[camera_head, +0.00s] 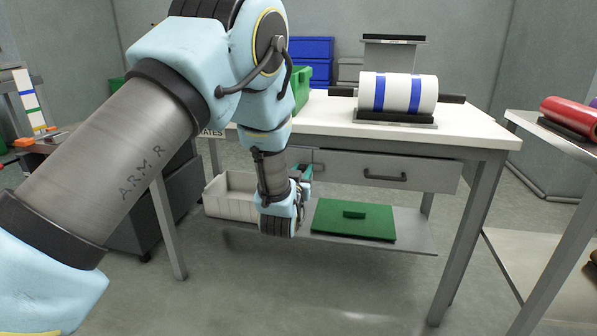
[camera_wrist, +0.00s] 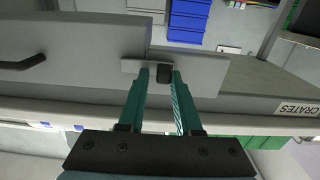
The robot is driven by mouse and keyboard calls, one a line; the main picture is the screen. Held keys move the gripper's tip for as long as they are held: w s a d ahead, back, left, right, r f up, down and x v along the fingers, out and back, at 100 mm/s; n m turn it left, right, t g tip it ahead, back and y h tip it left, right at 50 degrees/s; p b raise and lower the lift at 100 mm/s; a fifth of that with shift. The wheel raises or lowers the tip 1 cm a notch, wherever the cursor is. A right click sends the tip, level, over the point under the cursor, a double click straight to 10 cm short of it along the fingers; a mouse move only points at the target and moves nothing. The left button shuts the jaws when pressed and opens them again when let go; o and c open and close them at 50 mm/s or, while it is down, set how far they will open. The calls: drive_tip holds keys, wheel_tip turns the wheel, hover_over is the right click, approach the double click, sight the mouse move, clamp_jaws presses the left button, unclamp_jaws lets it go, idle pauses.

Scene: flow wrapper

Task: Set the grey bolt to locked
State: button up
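In the head view my gripper (camera_head: 303,172) is at the left end of the drawer (camera_head: 345,170), and my arm hides most of the bolt there.
The drawer handle (camera_head: 385,177) sticks out right of my gripper in the head view. The white table (camera_head: 460,130) above bears a white roll with blue bands (camera_head: 398,93). Below, a shelf holds a green panel (camera_head: 353,222) and a pale bin (camera_head: 228,198).

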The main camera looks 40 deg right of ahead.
drive_tip(key=o, duration=0.3)
drive_tip(key=shift+o, duration=0.2)
drive_tip(key=v, duration=1)
drive_tip(key=shift+s+a+p, duration=0.2)
drive_tip(key=shift+a+p, duration=0.15)
